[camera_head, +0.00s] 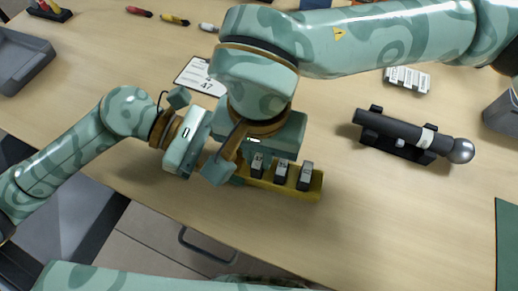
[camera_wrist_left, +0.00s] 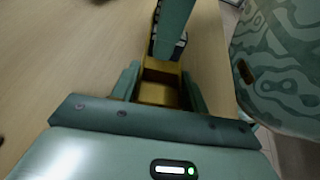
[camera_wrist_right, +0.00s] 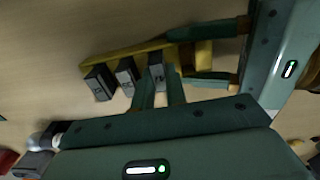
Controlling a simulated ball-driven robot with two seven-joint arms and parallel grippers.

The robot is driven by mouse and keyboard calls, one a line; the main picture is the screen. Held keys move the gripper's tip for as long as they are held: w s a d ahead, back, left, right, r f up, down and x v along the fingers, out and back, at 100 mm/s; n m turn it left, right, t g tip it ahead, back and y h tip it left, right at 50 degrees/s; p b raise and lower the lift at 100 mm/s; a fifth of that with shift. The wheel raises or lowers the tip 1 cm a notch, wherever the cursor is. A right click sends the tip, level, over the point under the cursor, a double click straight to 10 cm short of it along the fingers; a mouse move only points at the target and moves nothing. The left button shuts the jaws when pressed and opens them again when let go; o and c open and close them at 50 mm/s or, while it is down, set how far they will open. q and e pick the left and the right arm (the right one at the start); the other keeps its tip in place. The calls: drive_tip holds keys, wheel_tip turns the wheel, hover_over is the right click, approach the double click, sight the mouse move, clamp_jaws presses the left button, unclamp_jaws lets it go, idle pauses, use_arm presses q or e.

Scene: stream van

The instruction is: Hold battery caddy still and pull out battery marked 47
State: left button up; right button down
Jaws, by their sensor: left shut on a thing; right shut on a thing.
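The yellow battery caddy (camera_head: 312,192) stands on the table below my arms, with three dark batteries visible in a row. My left gripper (camera_wrist_left: 160,88) is shut on the caddy's empty left end, one finger along each side. My right gripper (camera_wrist_right: 160,80) comes from above and is shut on the battery closest to the left gripper (camera_wrist_right: 156,58). That battery still appears to be within the caddy. The middle battery (camera_head: 281,170) and the end battery (camera_head: 305,176) stand free of the fingers. The right gripper's fingertips are hidden in the head view.
A card marked 47 (camera_head: 196,73) lies behind my grippers. A black microphone-like object (camera_head: 405,132) rests in a stand to the right. A grey tray (camera_head: 25,62) is at far left. The table between caddy and stand is clear.

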drive_tip(key=shift+r, duration=1.8)
drive_tip(key=shift+r, duration=0.15)
drive_tip(key=shift+r, duration=1.4)
use_arm(q)
drive_tip(key=o, duration=1.1)
drive_tip(key=shift+a, duration=0.1)
